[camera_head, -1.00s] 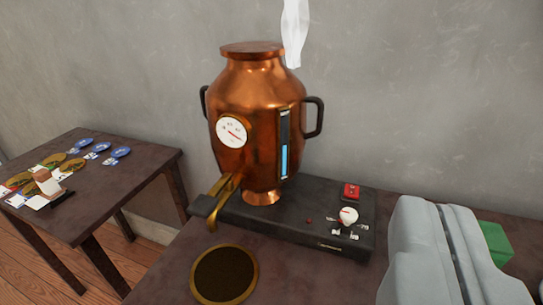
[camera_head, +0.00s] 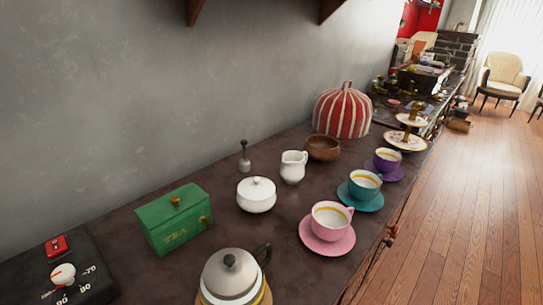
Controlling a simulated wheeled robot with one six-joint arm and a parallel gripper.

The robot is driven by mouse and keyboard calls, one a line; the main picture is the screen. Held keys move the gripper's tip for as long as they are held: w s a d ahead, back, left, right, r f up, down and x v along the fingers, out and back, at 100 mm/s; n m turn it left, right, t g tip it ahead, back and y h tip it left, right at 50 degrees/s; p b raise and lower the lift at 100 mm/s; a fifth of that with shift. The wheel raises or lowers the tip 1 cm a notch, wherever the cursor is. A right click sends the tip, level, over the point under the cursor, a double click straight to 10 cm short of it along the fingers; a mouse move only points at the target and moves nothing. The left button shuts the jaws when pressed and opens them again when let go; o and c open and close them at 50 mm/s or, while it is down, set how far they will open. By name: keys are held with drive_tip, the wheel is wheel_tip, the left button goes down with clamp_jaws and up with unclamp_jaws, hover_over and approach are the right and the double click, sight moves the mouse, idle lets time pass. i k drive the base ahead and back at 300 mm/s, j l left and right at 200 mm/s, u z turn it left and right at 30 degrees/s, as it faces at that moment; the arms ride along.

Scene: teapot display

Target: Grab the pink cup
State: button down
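The pink cup (camera_head: 331,218) stands upright on a pink saucer (camera_head: 312,243) near the front edge of the dark counter, right of centre in the head camera view. Its inside is pale with a yellowish band, and its handle points to the upper right. A teal cup (camera_head: 365,183) on a teal saucer stands just behind it, and a purple cup (camera_head: 387,159) on a purple saucer stands farther back. My gripper does not show in the current view.
A kettle (camera_head: 232,277) stands at the front, left of the pink saucer. A green tea tin (camera_head: 174,221), white sugar bowl (camera_head: 256,197), white creamer (camera_head: 293,167), brown bowl (camera_head: 322,148) and striped tea cosy (camera_head: 342,112) stand behind. Wooden floor (camera_head: 455,200) is open on the right.

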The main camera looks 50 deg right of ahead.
sight(330, 222)
drive_tip(key=k+z, duration=0.35)
drive_tip(key=k+l+z, duration=0.1)
drive_tip(key=k+z, duration=0.2)
drive_tip(key=k, duration=0.3)
drive_tip(key=k+l+z, duration=0.35)
drive_tip(key=i+j, duration=0.15)
drive_tip(key=i, duration=0.2)
drive_tip(key=i+j+z, duration=0.15)
drive_tip(key=i, duration=0.25)
drive_tip(key=i+j, duration=0.25)
drive_tip(key=i+z, duration=0.05)
drive_tip(key=i, duration=0.05)
